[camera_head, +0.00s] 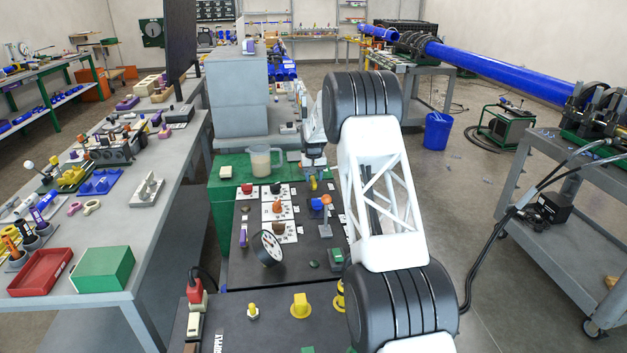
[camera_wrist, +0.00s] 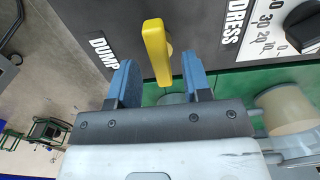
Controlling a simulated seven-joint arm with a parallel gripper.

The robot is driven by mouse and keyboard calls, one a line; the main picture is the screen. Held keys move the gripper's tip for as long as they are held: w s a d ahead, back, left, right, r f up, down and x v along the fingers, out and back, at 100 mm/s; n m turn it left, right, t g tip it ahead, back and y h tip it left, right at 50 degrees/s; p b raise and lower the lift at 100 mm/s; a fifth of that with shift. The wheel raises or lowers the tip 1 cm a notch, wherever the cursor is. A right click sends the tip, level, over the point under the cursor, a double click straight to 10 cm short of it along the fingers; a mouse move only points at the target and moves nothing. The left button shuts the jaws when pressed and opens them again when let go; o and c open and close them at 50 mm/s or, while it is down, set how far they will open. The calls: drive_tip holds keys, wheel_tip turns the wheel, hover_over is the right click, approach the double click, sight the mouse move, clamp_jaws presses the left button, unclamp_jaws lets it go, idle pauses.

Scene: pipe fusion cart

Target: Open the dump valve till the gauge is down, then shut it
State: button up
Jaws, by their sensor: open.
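The dump valve's yellow lever (camera_wrist: 155,48) stands out from a dark panel beside the word DUMP in the wrist view. My gripper (camera_wrist: 159,68) is open, with one blue finger on each side of the lever's lower end. Gaps show on both sides, so neither finger appears to touch it. In the head view, my gripper (camera_head: 313,163) is small and partly hidden by my arm, with a yellow part (camera_head: 314,184) just below it. A round gauge (camera_head: 267,248) stands tilted on the dark cart top; its needle is too small to read.
A clear jug (camera_head: 261,160) with beige contents stands left of my gripper; it also shows in the wrist view (camera_wrist: 288,108). A black knob (camera_wrist: 304,24) sits right of the lever. An orange-topped blue part (camera_head: 322,203) stands nearby. Several knobs (camera_head: 277,209) cover the cart top.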

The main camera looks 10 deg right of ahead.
drive_tip(key=shift+f, duration=0.7)
clamp_jaws()
